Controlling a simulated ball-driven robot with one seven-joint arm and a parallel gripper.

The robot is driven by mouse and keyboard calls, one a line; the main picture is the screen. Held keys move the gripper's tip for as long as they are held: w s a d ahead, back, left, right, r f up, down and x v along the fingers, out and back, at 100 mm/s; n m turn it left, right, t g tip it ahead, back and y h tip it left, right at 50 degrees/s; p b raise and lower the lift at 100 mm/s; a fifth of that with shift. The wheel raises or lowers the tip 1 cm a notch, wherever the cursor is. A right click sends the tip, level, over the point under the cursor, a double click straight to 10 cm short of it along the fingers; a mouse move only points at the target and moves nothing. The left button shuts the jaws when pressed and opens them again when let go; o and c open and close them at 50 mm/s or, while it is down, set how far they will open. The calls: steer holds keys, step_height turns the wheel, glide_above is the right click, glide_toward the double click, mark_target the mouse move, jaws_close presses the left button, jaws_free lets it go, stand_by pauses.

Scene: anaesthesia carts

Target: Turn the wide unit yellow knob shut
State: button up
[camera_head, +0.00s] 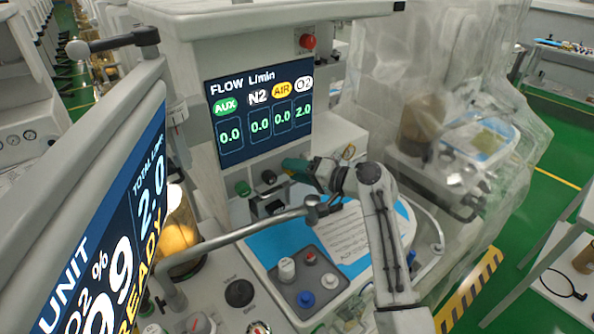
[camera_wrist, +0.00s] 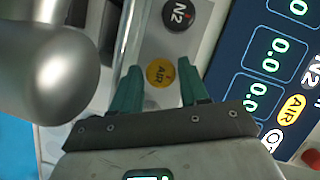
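The yellow knob (camera_wrist: 163,73), marked AIR, shows in the wrist view between the two teal fingertips of my gripper (camera_wrist: 159,68). The fingers are apart, with a gap on each side of the knob; I see no contact. In the head view my gripper (camera_head: 292,166) is at the knob row under the flow screen, and the yellow knob is hidden there. The flow screen (camera_head: 259,108) reads AIR 0.0, N2 0.0, AUX 0.0 and O2 2.0.
A black N2 knob (camera_wrist: 179,13) sits beside the yellow one. A green knob (camera_head: 242,188) is further left. A grey metal bar (camera_head: 240,235) crosses in front of the panel. A large monitor (camera_head: 110,230) stands at the left. Plastic sheeting covers a unit at the right.

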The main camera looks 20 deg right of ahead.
steer(key=b+v, duration=0.1)
steer(key=v, duration=0.9)
steer(key=shift+s+d+b, duration=0.3)
steer(key=shift+b, duration=0.05)
